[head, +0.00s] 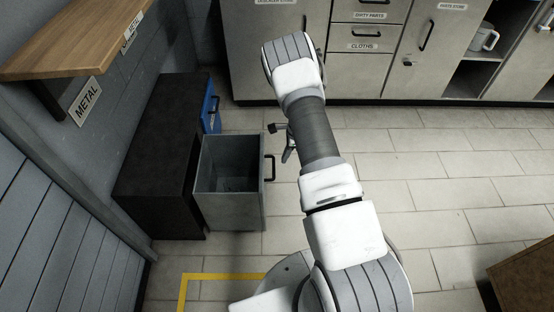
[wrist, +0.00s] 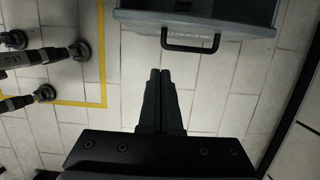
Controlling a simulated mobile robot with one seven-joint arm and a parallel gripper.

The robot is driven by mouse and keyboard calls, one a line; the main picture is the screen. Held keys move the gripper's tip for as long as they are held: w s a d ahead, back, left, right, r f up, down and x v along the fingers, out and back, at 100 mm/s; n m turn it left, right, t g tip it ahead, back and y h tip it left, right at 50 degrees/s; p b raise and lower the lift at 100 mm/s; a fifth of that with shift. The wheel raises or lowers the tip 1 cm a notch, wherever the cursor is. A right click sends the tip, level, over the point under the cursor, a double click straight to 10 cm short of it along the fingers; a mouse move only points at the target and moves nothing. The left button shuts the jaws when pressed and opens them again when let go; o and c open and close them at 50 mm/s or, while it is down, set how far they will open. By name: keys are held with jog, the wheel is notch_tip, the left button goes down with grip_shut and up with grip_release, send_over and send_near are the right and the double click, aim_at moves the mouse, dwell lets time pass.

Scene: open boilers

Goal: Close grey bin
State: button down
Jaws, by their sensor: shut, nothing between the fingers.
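The grey bin (head: 246,212) is pulled out of the dark cabinet and stands open, its inside empty as far as I see. Its black handle (head: 269,168) is on the front, facing right in the head view. In the wrist view the bin's front edge (wrist: 140,19) and its handle (wrist: 190,48) show at the top. My gripper (wrist: 160,73) is shut and empty, with its fingertips just short of the handle and apart from it in the picture. In the head view my gripper (head: 288,154) shows partly behind my arm, just right of the handle.
The dark cabinet (head: 150,165) stands left of the bin, against the wall. A blue bin (head: 210,108) shows behind the grey one. A wooden shelf (head: 75,40) overhangs at upper left. Cabinets (head: 360,75) line the back. Tiled floor (head: 430,190) is clear on the right.

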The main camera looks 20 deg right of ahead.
jog(key=w+a+f+b, duration=0.1)
jog(key=a+f+b, duration=0.2)
jog(key=a+f, duration=0.2)
jog(key=shift+w+x, duration=0.3)
jog(key=shift+x, duration=1.4)
